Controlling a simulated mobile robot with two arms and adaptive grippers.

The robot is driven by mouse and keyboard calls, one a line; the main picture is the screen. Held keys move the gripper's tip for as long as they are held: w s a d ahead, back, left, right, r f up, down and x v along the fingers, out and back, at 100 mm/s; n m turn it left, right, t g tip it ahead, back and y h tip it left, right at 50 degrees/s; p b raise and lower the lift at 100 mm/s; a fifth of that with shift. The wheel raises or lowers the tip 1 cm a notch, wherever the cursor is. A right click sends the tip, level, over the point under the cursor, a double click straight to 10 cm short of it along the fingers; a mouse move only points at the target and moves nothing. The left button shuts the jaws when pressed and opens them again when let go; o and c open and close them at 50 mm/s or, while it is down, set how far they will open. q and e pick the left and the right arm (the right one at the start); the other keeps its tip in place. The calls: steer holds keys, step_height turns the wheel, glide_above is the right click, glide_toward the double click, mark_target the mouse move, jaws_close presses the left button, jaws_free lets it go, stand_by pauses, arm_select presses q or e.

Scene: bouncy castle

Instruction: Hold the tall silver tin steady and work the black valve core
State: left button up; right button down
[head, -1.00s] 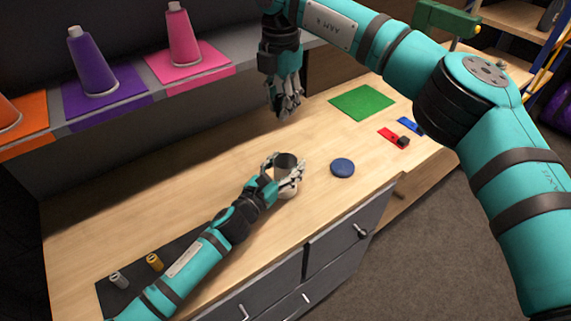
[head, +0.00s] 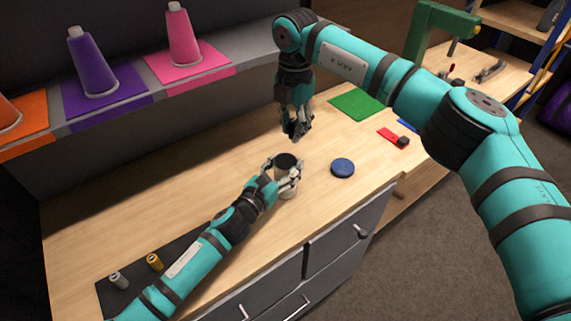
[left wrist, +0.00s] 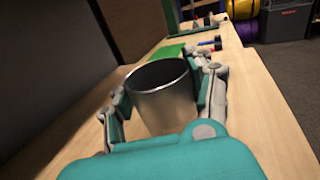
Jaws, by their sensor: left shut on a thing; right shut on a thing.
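The tall silver tin (head: 286,177) stands upright on the wooden bench, with a dark round top. My left gripper (head: 285,178) is shut around its sides. The left wrist view shows the tin (left wrist: 168,100) between the two fingers (left wrist: 165,98), its rim level and its inside dark. My right gripper (head: 297,133) hangs fingers down above and slightly behind the tin, apart from it. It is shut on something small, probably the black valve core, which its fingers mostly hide.
A blue disc (head: 342,168) lies right of the tin. A red strip (head: 387,134) with a small black piece (head: 403,142) and a green mat (head: 357,104) lie farther right. Two small cylinders, silver (head: 118,281) and gold (head: 154,262), stand on a dark mat. Coloured cones line the back shelf.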

steer(key=shift+f, duration=2.2)
steer(key=c, duration=1.1)
jaws_free()
steer(key=shift+r, duration=0.15)
step_height(320, 180, up, 12)
steer(key=shift+f, duration=0.1)
